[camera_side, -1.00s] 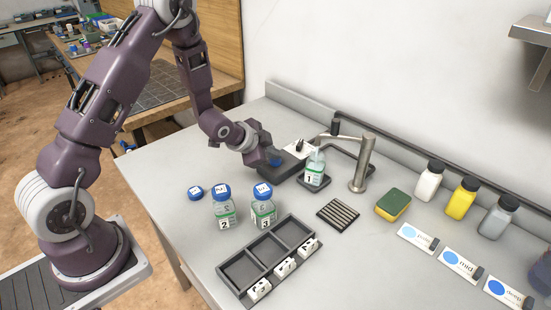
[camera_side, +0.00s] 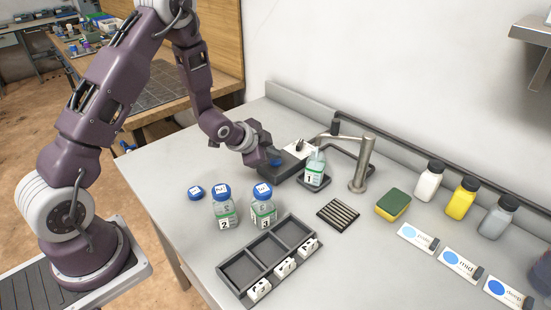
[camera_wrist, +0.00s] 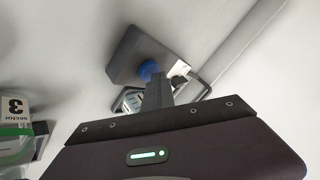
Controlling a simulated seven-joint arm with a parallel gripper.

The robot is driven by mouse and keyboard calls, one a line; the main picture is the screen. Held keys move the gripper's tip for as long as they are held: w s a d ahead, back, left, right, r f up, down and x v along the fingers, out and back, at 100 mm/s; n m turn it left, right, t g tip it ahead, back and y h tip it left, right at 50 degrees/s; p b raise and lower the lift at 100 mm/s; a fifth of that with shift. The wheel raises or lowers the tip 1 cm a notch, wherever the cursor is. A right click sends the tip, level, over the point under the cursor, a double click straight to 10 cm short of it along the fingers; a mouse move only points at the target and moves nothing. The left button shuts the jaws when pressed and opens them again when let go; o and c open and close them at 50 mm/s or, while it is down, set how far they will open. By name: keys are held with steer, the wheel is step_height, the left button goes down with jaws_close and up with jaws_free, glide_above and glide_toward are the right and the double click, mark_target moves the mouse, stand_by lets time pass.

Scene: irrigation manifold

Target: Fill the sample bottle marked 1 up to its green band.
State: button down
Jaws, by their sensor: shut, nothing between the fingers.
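The sample bottle marked 1 (camera_side: 315,169) stands upright and uncapped on a dark pad beneath the tap's spout (camera_side: 345,136). Its liquid level against the green band is too small to tell. A dark box (camera_side: 292,172) with a blue button (camera_side: 276,163) sits just left of the bottle. The button also shows in the wrist view (camera_wrist: 149,69). My gripper (camera_side: 270,158) is shut and empty, its fingertips (camera_wrist: 155,84) at the blue button. They look to be touching it, but whether it is pressed down I cannot tell. The fingers partly hide bottle 1 in the wrist view.
Capped bottles 2 (camera_side: 224,208) and 3 (camera_side: 263,207) stand front left, beside a loose blue cap (camera_side: 195,192). An empty three-slot rack (camera_side: 243,270), a drain grate (camera_side: 338,213), a sponge (camera_side: 393,204) and several reagent bottles (camera_side: 463,199) occupy the bench.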

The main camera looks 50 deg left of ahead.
stand_by(0.5)
steer(key=shift+r, duration=0.95)
steer(key=shift+r, duration=2.5)
steer(key=shift+r, duration=0.1)
step_height(320, 180, up, 7)
steer(key=n, duration=0.2)
glide_above(273, 162)
steer(key=s+d, duration=0.1)
steer(key=s, duration=0.3)
steer(key=s+d+r+n+g, duration=0.2)
steer(key=s+d+r+n, duration=0.15)
steer(key=s+r, duration=0.55)
steer(key=s+d+n, duration=0.1)
steer(key=s+d, duration=0.2)
steer(key=s, duration=0.7)
steer(key=s+d+n+g+h, duration=0.1)
steer(key=s+d, duration=0.2)
steer(key=s, duration=0.6)
steer(key=shift+s+f+g, duration=0.2)
steer(key=shift+s+g, duration=0.1)
steer(key=shift+s, duration=0.1)
